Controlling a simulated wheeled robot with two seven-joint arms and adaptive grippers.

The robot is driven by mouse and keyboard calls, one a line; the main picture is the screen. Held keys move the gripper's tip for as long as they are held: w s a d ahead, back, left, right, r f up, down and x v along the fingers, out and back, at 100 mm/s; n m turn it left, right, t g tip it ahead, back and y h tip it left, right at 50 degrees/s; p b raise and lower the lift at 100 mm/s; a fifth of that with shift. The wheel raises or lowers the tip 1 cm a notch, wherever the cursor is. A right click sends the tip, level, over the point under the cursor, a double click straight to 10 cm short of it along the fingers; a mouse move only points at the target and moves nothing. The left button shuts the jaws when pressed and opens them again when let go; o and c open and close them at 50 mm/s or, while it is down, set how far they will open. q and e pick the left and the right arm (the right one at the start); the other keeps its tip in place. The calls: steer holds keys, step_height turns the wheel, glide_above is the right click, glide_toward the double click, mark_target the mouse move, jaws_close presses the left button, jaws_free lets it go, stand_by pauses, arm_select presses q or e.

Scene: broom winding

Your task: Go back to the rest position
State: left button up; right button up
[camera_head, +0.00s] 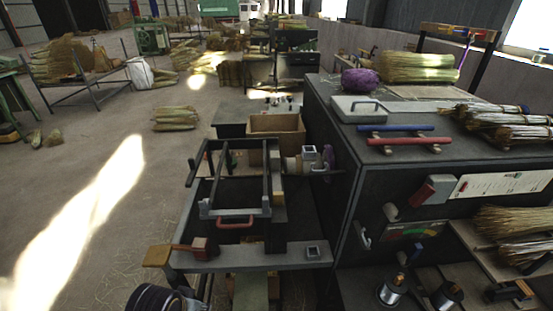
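Neither of my grippers can be made out in the head view. A dark metal winding bench (240,258) stands in front at the middle, with a black frame and a red handle (236,222) on it.
A dark workbench (345,190) stands at right, bearing a red bar (408,141), a blue bar (396,128), a purple bundle (360,82) and broom bundles (503,122). A wooden box (276,128) is behind the winding bench. Open floor (110,190) lies at left.

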arm_select(q)
step_height(320, 180, down, 32)
steer(key=s+g, duration=0.1)
steer(key=s, duration=0.2)
steer(key=s+a+f, duration=0.2)
steer(key=s+f, duration=0.8)
steer(key=s, duration=0.1)
steer(key=s+a+f+g, duration=0.1)
steer(key=s+a+f, duration=0.1)
steer(key=s+f, duration=0.9)
steer(key=shift+s+a+g, duration=0.15)
steer(key=shift+a+g, duration=0.1)
steer(key=shift+g, duration=0.05)
